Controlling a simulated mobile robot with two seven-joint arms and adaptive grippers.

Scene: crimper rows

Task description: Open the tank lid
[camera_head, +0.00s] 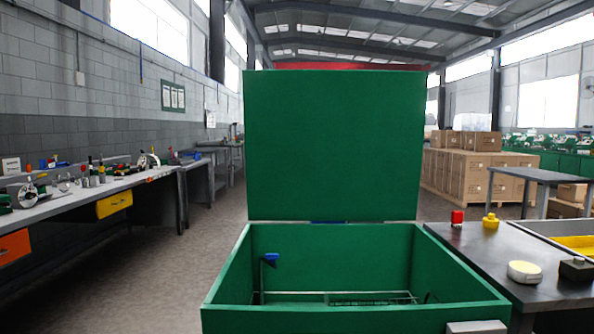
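The green tank (232,282) stands in front of me at the bottom middle of the head view. Its green lid (334,146) stands upright at the tank's back edge, so the tank is open at the top. Inside the tank, a small blue-topped part (271,258) on a dark stem stands near the left back corner, and a rack or grate (345,299) lies low down. Neither of my grippers can be made out with certainty. A small light grey piece (476,327) shows at the bottom edge by the tank's front wall; I cannot tell what it is.
A dark table (480,255) stands close at the tank's right, with a red item (457,218), a yellow item (490,221) and a round pale item (524,271). A workbench (75,204) with tools runs along the left wall. Open floor (175,275) lies left of the tank.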

